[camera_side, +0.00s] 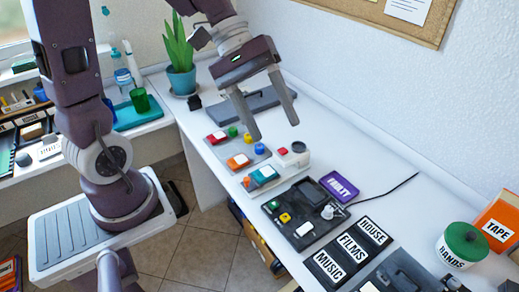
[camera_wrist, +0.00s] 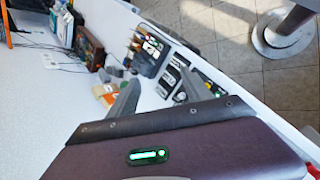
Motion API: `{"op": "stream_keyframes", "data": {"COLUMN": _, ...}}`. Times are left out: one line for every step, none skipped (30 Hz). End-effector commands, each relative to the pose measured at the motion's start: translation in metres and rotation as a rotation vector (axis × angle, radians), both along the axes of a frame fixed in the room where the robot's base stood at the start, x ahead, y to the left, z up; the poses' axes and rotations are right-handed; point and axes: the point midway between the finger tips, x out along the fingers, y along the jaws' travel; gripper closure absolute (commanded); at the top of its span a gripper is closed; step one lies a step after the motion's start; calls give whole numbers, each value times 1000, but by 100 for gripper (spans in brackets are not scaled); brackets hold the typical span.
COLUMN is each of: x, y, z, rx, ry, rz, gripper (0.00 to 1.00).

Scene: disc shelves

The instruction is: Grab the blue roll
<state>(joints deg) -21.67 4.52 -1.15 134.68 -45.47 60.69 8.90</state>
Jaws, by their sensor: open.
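I cannot make out a blue roll in either view. An orange box labelled TAPE (camera_side: 497,225) stands at the right edge of the side view; its contents cannot be seen. My gripper (camera_side: 277,131) is open and empty, pointing down above the white worktop, over the area of the button panels. In the wrist view my gripper (camera_wrist: 158,92) shows its two grey fingers spread apart with nothing between them.
Button panels (camera_side: 237,153) and a black control board (camera_side: 304,213) lie below my gripper. Black MUSIC, FILMS and HOUSE labels (camera_side: 350,250), a purple FAULTY case (camera_side: 338,187) and a green-lidded BANDS tin (camera_side: 461,247) are nearer. The worktop along the wall is mostly clear.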

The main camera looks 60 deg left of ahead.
Motion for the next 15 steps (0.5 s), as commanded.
{"op": "stream_keyframes", "data": {"x": 29, "y": 13, "z": -13, "rx": -126, "ry": 75, "rz": 123, "gripper": 42}}
{"op": "stream_keyframes", "data": {"x": 48, "y": 23, "z": -20, "rx": -207, "ry": 109, "rz": 208, "gripper": 42}}
{"op": "stream_keyframes", "data": {"x": 72, "y": 39, "z": -33, "rx": -311, "ry": 149, "rz": 323, "gripper": 42}}
{"op": "stream_keyframes", "data": {"x": 89, "y": 55, "z": -44, "rx": -385, "ry": 175, "rz": 415, "gripper": 42}}
{"op": "stream_keyframes", "data": {"x": 106, "y": 73, "z": -58, "rx": -459, "ry": 199, "rz": 510, "gripper": 42}}
{"op": "stream_keyframes", "data": {"x": 124, "y": 99, "z": -79, "rx": -550, "ry": 224, "rz": 640, "gripper": 42}}
{"op": "stream_keyframes", "data": {"x": 136, "y": 121, "z": -98, "rx": -617, "ry": 242, "rz": 743, "gripper": 42}}
{"op": "stream_keyframes", "data": {"x": 144, "y": 144, "z": -118, "rx": -678, "ry": 256, "rz": 847, "gripper": 42}}
{"op": "stream_keyframes", "data": {"x": 151, "y": 174, "z": -148, "rx": -752, "ry": 271, "rz": 988, "gripper": 42}}
{"op": "stream_keyframes", "data": {"x": 152, "y": 196, "z": -171, "rx": -800, "ry": 279, "rz": 1090, "gripper": 42}}
{"op": "stream_keyframes", "data": {"x": 150, "y": 217, "z": -194, "rx": -843, "ry": 287, "rz": 1189, "gripper": 42}}
{"op": "stream_keyframes", "data": {"x": 145, "y": 241, "z": -225, "rx": -887, "ry": 293, "rz": 1311, "gripper": 42}}
{"op": "stream_keyframes", "data": {"x": 139, "y": 256, "z": -245, "rx": -915, "ry": 298, "rz": 1394, "gripper": 42}}
{"op": "stream_keyframes", "data": {"x": 132, "y": 269, "z": -264, "rx": -935, "ry": 300, "rz": 1468, "gripper": 42}}
{"op": "stream_keyframes", "data": {"x": 122, "y": 282, "z": -286, "rx": -955, "ry": 303, "rz": 1552, "gripper": 42}}
